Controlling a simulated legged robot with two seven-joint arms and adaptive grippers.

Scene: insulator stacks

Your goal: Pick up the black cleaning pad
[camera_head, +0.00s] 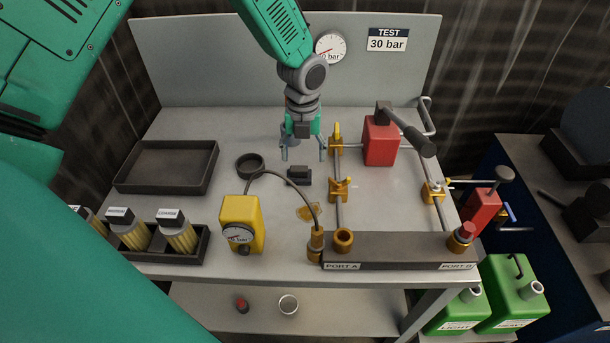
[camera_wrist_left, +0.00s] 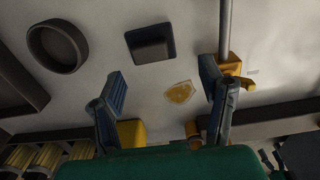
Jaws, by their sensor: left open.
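The black cleaning pad (camera_head: 299,175) is a small dark block lying on the grey bench top, near the middle in the head view. In the left wrist view the pad (camera_wrist_left: 150,44) lies at the top centre, beyond the fingertips. My left gripper (camera_head: 304,153) comes down from the top and is open and empty, above the bench and just behind the pad in the head view. Its two fingers (camera_wrist_left: 161,88) stand apart in the left wrist view, with nothing between them but bench surface and a yellow patch. My right gripper is not in view.
A round black dish (camera_head: 250,163) sits left of the pad, with an empty dark tray (camera_head: 165,190) beyond it. A yellow gauge box (camera_head: 241,222) with a hose stands in front. Brass fittings and pipes (camera_head: 339,190) rise close to the right. A yellow puddle-like patch (camera_head: 306,213) lies on the bench.

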